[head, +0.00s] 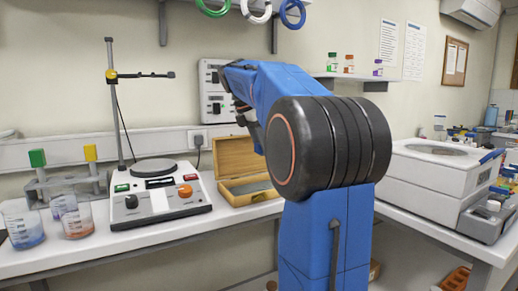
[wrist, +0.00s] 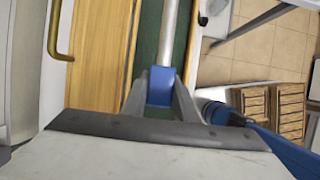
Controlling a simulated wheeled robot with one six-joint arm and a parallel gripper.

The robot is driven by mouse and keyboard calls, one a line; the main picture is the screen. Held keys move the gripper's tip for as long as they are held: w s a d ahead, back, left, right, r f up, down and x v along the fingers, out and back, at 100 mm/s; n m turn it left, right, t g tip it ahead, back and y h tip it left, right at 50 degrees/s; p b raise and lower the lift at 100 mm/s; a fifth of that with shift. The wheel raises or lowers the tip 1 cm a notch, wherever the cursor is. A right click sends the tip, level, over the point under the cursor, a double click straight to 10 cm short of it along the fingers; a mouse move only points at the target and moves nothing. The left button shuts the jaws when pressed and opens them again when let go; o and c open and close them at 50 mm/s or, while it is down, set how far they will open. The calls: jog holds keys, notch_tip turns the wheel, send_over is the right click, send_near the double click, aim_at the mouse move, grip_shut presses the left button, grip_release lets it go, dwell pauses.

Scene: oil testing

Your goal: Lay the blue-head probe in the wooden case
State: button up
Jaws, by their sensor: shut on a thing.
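In the wrist view my gripper (wrist: 162,78) is shut on the blue head of the probe (wrist: 160,92). The probe's pale metal rod (wrist: 169,32) points away toward the top of the picture. Behind it lies the wooden case (wrist: 98,60), with a dark green lining visible beside and under the rod. I cannot tell whether the probe touches the lining. In the head view the open wooden case (head: 232,156) stands on the bench with its lid raised. There my own arm hides the probe and most of the gripper.
A hot plate stirrer (head: 155,195) with a tall stand is left of the case. Beakers (head: 75,218) and a rack with green and yellow-headed probes (head: 60,180) are farther left. A white machine (head: 440,180) is on the right bench. Rings hang above.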

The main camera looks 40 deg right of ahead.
aim_at(266, 189)
jog(key=shift+f, duration=5.45)
jog(key=o, duration=1.1)
jog(key=v, duration=1.7)
jog(key=shift+w+a+r, duration=0.1)
jog(key=shift+a+r, duration=0.05)
jog(key=shift+a, duration=0.05)
